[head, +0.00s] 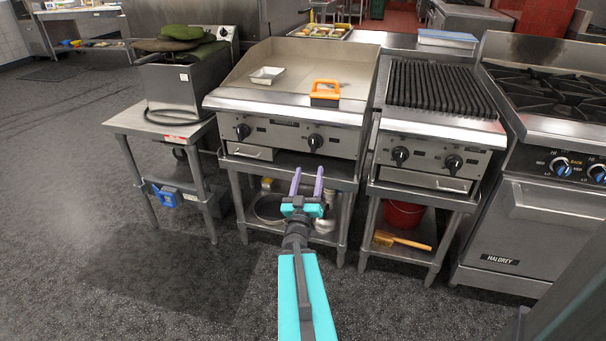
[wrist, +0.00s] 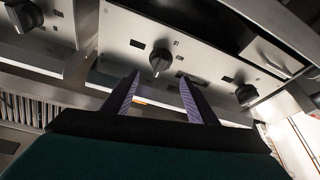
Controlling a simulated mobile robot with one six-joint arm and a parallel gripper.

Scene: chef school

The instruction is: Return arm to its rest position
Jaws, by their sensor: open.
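My gripper (head: 307,182) is at the end of my turquoise arm, in front of the griddle station in the head view. Its two purple fingers are apart with nothing between them. In the wrist view my gripper (wrist: 160,95) also shows open and empty, with a control panel (wrist: 125,30) and its black knobs beyond the fingertips. The griddle (head: 290,105) stands behind and above the gripper in the head view. I cannot tell whether the fingertips touch its front.
An orange-handled tool (head: 325,92) and a small white tray (head: 267,75) lie on the griddle. A charbroiler (head: 440,90) and a range (head: 535,220) stand to the right. A fryer (head: 180,85) on a metal table is at left. The floor (head: 150,270) at front left is clear.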

